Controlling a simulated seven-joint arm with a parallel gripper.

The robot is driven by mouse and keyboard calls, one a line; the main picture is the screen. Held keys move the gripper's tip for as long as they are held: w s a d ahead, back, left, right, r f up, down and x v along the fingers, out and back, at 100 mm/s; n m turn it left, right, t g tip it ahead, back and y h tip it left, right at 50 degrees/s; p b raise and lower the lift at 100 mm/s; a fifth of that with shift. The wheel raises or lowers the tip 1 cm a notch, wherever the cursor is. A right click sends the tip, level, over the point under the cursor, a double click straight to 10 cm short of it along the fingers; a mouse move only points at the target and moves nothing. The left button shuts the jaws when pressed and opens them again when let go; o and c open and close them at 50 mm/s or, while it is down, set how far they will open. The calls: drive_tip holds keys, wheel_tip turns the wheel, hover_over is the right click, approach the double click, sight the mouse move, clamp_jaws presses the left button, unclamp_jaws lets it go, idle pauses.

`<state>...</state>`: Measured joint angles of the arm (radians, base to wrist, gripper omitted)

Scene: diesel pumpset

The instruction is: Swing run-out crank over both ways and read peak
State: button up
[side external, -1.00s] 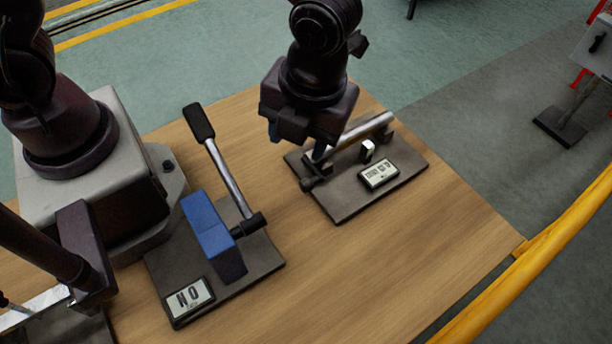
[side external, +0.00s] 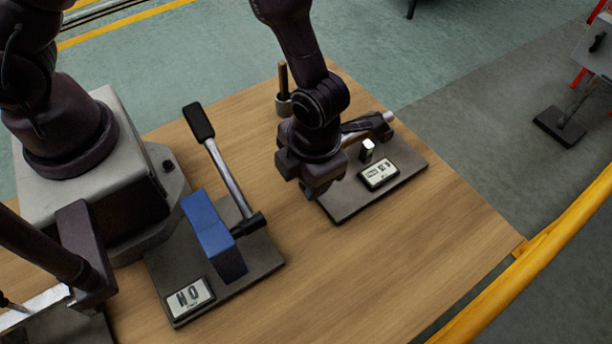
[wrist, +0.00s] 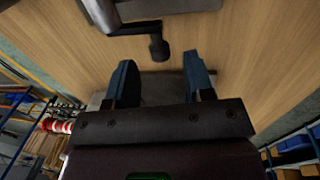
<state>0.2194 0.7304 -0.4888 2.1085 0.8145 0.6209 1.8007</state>
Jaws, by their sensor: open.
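The run-out fixture is a dark plate (side external: 350,207) at the table's right, carrying a silver shaft (side external: 388,117), a small bright block (side external: 367,148) and a display (side external: 379,173) too small to read. My gripper (side external: 318,192) is low over the plate's left end, hiding the near shaft end and whatever crank is there. In the wrist view my blue fingers (wrist: 159,68) are apart, with a dark rounded knob (wrist: 158,48) seen ahead, roughly between their tips. I cannot tell whether they touch it.
A brown upright handle with a dark collar (side external: 284,103) stands behind my gripper. To the left, a second plate holds a blue block (side external: 207,225), a black-gripped lever (side external: 228,175) and a display (side external: 185,297). The front right tabletop (side external: 400,265) is clear; a yellow rail (side external: 545,255) runs beyond.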

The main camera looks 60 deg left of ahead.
drive_tip(key=shift+a+f, duration=0.15)
drive_tip(key=shift+f, duration=1)
clamp_jaws()
drive_tip(key=shift+a+r, duration=0.1)
drive_tip(key=shift+r, duration=0.05)
